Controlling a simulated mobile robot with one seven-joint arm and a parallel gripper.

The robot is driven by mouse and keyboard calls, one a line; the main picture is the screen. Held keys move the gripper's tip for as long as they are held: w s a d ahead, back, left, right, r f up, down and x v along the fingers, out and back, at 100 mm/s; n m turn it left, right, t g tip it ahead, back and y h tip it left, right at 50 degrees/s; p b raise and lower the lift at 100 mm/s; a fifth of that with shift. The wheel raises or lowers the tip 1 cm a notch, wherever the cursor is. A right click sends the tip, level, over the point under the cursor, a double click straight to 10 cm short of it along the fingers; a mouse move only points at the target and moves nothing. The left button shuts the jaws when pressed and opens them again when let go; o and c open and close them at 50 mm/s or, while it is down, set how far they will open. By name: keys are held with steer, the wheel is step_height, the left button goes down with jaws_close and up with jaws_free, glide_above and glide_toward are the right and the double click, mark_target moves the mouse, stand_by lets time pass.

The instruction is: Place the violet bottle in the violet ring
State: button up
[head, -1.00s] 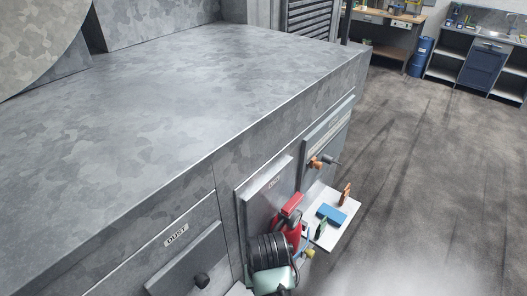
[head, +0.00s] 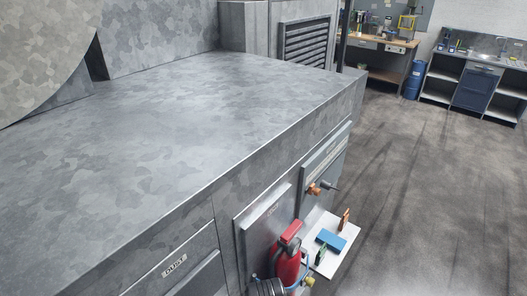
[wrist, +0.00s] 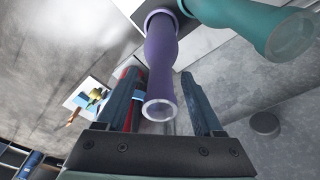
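The violet bottle (wrist: 161,55) shows in the wrist view, with its pale-rimmed near end toward the camera. My gripper (wrist: 160,74) is open, with one dark blue finger on each side of the bottle. A gap shows between the bottle and each finger, so I see no grip on it. The bottle's far end meets a violet rim by a white panel; I cannot tell whether this rim is the violet ring. The violet bottle and my gripper cannot be made out in the head view.
A teal bottle (wrist: 245,25) lies close to the right of the violet one. In the head view a grey cabinet (head: 170,120) fills the left. A red extinguisher (head: 288,262) and a white shelf (head: 340,240) stand by its side. Open floor (head: 430,200) lies to the right.

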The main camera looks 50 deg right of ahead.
step_height(320, 180, up, 12)
steer(key=s+a+b, duration=0.1)
steer(key=shift+s, duration=0.15)
stand_by(0.5)
stand_by(0.3)
steer(key=shift+a, duration=0.1)
